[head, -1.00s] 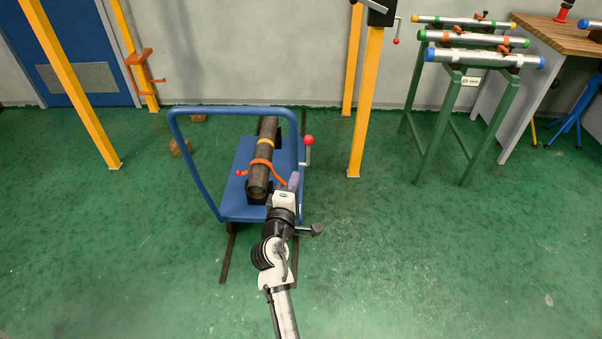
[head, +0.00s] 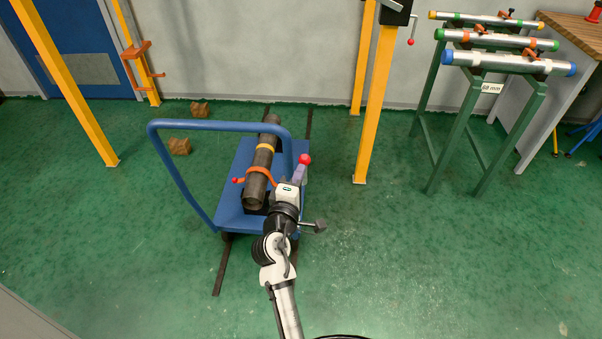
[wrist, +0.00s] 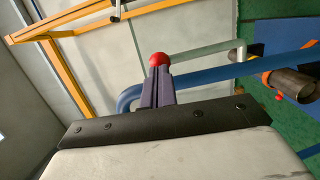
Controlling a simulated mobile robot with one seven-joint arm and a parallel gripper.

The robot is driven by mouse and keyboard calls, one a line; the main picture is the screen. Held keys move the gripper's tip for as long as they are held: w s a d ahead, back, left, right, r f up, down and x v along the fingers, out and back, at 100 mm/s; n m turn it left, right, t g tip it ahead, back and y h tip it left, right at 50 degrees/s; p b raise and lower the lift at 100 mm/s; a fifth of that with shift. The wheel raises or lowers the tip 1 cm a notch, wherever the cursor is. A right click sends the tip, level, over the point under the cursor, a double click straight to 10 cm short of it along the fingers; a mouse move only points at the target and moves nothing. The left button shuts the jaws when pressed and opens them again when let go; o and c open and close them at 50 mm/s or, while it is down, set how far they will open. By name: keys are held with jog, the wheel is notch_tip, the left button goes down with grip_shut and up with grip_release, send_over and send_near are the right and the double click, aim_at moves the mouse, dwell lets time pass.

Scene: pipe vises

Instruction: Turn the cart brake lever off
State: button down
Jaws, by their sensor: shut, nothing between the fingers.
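The blue cart (head: 228,216) stands on dark floor strips, its hoop handle rising at the near side. The brake lever is at the cart's right side. Its red knob (head: 304,159) points up, and the knob (wrist: 159,59) also shows in the wrist view with the grey lever arm (wrist: 205,49) running right from it. My gripper (head: 299,172) is at the lever just below the knob, fingers together and empty. In the wrist view the purple fingertips (wrist: 157,74) are right at the knob; I cannot tell whether they touch it. My fingers hide much of the lever in the head view.
A dark pipe (head: 266,150) lies on the cart, with an orange clamp (head: 259,172) around it. Yellow posts (head: 374,110) and a green rack of pipes (head: 463,130) stand to the right. Brown blocks (head: 179,146) lie on the floor at left. The floor at front right is clear.

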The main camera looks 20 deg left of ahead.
aim_at(302, 156)
jog(key=shift+w, duration=0.35)
jog(key=shift+r, duration=0.1)
jog(key=shift+w+a+r+p, duration=0.15)
jog(key=shift+r+p, duration=0.25)
jog(key=shift+p, duration=0.8)
jog(key=p, duration=0.2)
jog(key=w+g+p, duration=0.1)
jog(key=shift+w+a+r+p, duration=0.1)
jog(key=shift+r+p, duration=0.25)
jog(key=shift+w+a+r+g+p, duration=0.15)
jog(key=shift+w+g+p, duration=0.15)
jog(key=shift+w+p, duration=0.3)
jog(key=shift+w+a, duration=0.15)
jog(key=shift+w, duration=0.25)
jog(key=shift+s, duration=0.15)
